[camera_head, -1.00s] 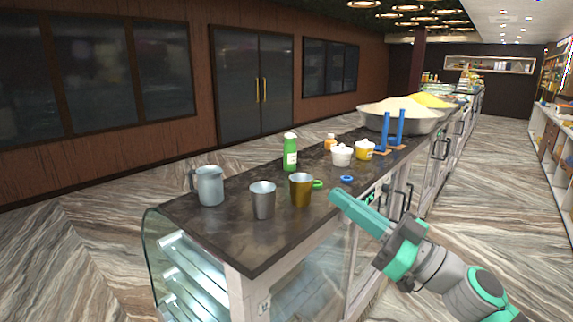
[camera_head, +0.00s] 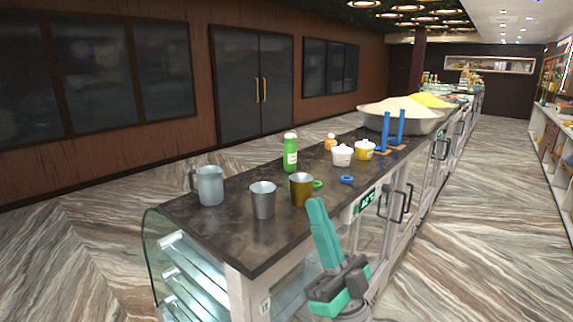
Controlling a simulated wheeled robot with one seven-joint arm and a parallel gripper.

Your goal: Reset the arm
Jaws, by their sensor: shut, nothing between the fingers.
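My gripper (camera_head: 316,204) is the teal end of my arm at the lower middle of the picture. Its tip points up, in front of the counter's right-hand side. It looks shut, and nothing shows held in it. A grey wrist joint with a teal band (camera_head: 341,298) is below it. The rest of my arm is out of the picture.
The dark counter (camera_head: 200,238) bears a pale jug (camera_head: 209,186), a steel cup (camera_head: 262,200), a brass mug (camera_head: 300,189), a green bottle (camera_head: 290,153) and white pots. Black handles (camera_head: 401,203) stick out from its right side. The patterned floor (camera_head: 480,220) on the right is clear.

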